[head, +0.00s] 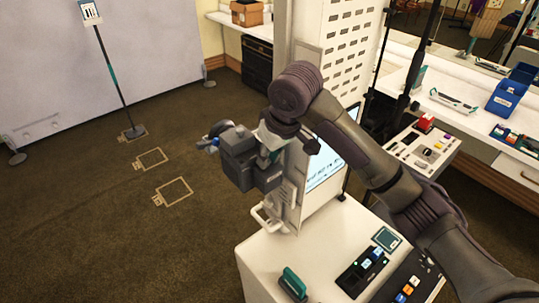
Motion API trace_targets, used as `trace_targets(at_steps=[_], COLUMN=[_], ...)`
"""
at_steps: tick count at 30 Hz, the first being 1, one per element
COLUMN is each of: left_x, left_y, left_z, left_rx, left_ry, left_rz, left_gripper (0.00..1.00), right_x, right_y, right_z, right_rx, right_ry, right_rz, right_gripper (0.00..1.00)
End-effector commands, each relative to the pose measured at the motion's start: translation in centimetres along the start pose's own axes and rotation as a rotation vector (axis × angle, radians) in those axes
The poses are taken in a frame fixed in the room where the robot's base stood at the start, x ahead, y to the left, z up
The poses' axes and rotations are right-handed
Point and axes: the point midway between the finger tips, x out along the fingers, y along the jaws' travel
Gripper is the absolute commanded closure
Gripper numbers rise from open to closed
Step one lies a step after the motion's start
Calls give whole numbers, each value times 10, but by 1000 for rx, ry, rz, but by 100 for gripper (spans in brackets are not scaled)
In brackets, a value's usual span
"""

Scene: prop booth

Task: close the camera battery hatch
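A dark grey boxy camera (238,158) is mounted at the back left corner of the white counter (285,262), beside a white upright bracket (292,180). A round dark part shows at its upper left. My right arm reaches in from the lower right and bends down. My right gripper (268,150) is at the camera's right side, touching or very close to it. The gripper and my wrist cover that side, so I cannot make out the battery hatch or how far it stands open. The fingertips are too small and dark to tell whether they are apart. My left gripper is not in view.
A lit screen (325,165) stands right behind my wrist. A green-handled item (292,283) and button panels (362,270) are on the counter. A side table (420,146) with small items and a blue bin (506,97) are at the right. The carpet at left is mostly clear.

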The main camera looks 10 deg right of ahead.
Motion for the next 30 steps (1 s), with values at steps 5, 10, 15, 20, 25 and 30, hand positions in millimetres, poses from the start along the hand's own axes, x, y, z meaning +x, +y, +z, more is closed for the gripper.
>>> trace_targets(at_steps=[5,10,15,20,25,30], left_x=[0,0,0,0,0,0], left_y=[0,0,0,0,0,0], left_z=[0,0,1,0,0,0], left_rx=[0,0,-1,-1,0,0], left_ry=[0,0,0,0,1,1], left_rz=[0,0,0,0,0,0], left_gripper=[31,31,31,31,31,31], right_x=[1,0,-6,-32,-70,-100], right_y=[0,0,0,0,2,1], right_z=[1,0,0,-1,-2,-1], right_rx=[0,0,0,-2,-2,-1], right_ry=[-2,-1,1,5,5,2], right_rz=[0,0,0,1,6,4], right_gripper=[55,55,55,55,55,55])
